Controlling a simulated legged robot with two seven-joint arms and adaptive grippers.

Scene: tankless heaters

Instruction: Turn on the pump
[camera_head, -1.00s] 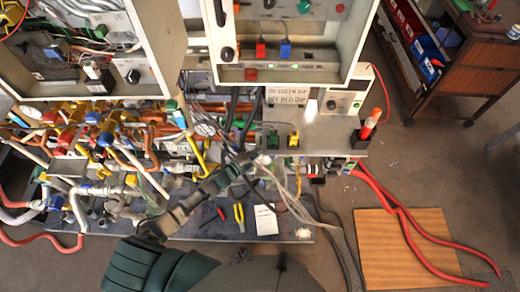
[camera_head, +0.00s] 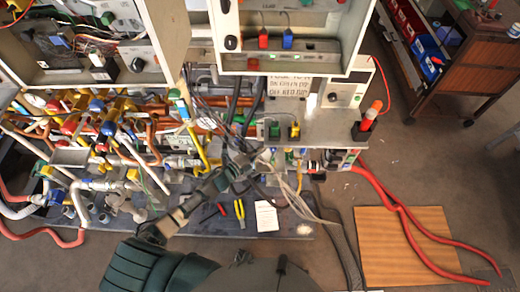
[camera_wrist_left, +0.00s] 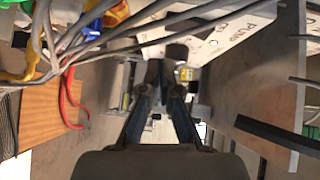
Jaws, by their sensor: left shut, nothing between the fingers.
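A white panel lettered "PUMP" (camera_wrist_left: 237,32) shows in the left wrist view, seen at an angle beyond my fingers. In the head view a sign (camera_head: 290,86) about a green and a red button is on the bench equipment, beside a pale box (camera_head: 347,92) with a dark knob. I cannot tell which control is the pump's. My left gripper (camera_head: 243,160) is at the bench front, below and left of the sign, among loose wires. In the left wrist view its fingers (camera_wrist_left: 165,78) are shut and empty. My right gripper is not in view.
Loose grey wires (camera_head: 285,178) hang beside my left gripper. A green connector (camera_head: 274,131) and a yellow one (camera_head: 294,131) stand on the ledge. A red-orange post (camera_head: 366,122) is at its right end. Red hoses (camera_head: 398,212) cross a wooden board (camera_head: 378,240) on the floor.

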